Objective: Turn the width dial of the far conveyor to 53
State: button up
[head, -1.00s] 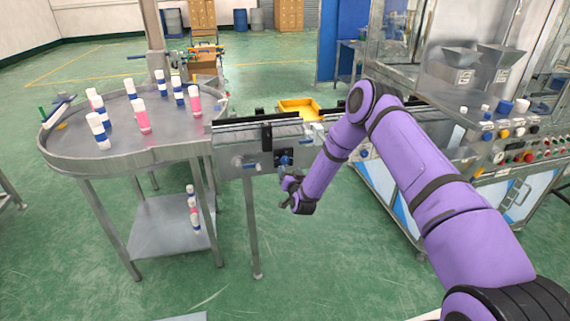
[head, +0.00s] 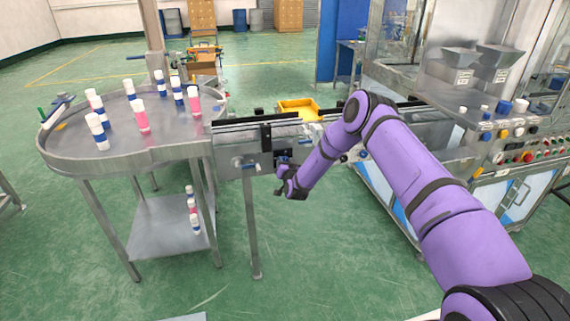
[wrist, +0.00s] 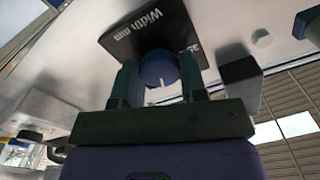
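The blue width dial (wrist: 158,72) with a white pointer mark shows in the wrist view, on a dark plate (wrist: 135,35) lettered "Width mm". The plate appears turned over and tilted; a partly covered number on it is not clearly readable. My gripper (wrist: 160,75) has one finger on each side of the dial. The dial nearly fills the space between them, and I cannot tell whether both fingers press on it. In the head view my gripper (head: 287,181) is at the front of the conveyor (head: 240,160), and the dial there is small and mostly covered.
A round steel table (head: 60,150) with several bottles adjoins the conveyor on the left. A yellow tray (head: 300,106) lies behind the conveyor. A machine with a control panel (head: 520,155) stands at the right. The floor in front of the conveyor is clear.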

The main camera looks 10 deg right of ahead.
jog(key=c, duration=0.3)
jog(key=shift+m, duration=7.8)
jog(key=o, duration=0.9)
